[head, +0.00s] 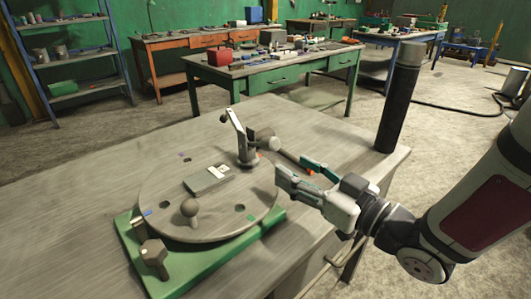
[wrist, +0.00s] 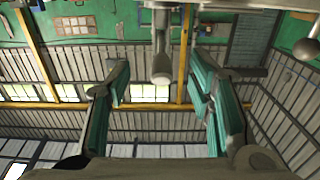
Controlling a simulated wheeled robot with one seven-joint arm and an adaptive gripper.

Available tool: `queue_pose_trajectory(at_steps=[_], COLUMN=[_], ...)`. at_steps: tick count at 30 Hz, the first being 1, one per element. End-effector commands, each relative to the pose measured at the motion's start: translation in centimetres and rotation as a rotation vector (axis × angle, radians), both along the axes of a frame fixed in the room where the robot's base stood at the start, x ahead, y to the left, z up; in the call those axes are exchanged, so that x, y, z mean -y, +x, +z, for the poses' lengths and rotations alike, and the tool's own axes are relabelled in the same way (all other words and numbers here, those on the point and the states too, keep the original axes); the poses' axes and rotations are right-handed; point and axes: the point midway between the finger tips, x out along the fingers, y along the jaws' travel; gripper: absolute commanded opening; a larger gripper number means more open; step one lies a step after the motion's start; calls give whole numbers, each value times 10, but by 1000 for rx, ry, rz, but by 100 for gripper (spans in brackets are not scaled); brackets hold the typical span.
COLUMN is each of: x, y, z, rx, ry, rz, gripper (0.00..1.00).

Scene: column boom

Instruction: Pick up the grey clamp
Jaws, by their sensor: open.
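The grey clamp (head: 246,153) stands upright near the far right rim of a round grey plate (head: 160,205). It has a raised angled lever and a thick bar reaching right, towards my gripper. My gripper (head: 290,165) is just right of the clamp, above the table, with its teal-padded fingers apart. In the wrist view my gripper (wrist: 160,82) is open, with a finger at each side. A grey rod with a rounded end, probably part of the clamp (wrist: 161,62), shows in the gap between the fingers. I cannot tell whether anything touches it.
The plate sits on a green base (head: 130,245). A hexagonal post (head: 153,255) stands at the front. A tall black column (head: 397,105) rises at the table's right corner. The left tabletop is bare.

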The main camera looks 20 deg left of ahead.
Motion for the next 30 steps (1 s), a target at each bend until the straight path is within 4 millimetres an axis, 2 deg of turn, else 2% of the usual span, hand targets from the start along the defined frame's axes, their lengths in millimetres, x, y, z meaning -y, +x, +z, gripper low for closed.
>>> queue_pose_trajectory(at_steps=[8, 15, 23, 30], x=[-23, -62, -79, -110], y=[10, 25, 32, 42], z=[-2, 1, 1, 2], rx=[4, 1, 0, 1], ry=[0, 0, -1, -1], rz=[0, -1, -2, -1], gripper=[48, 48, 48, 48])
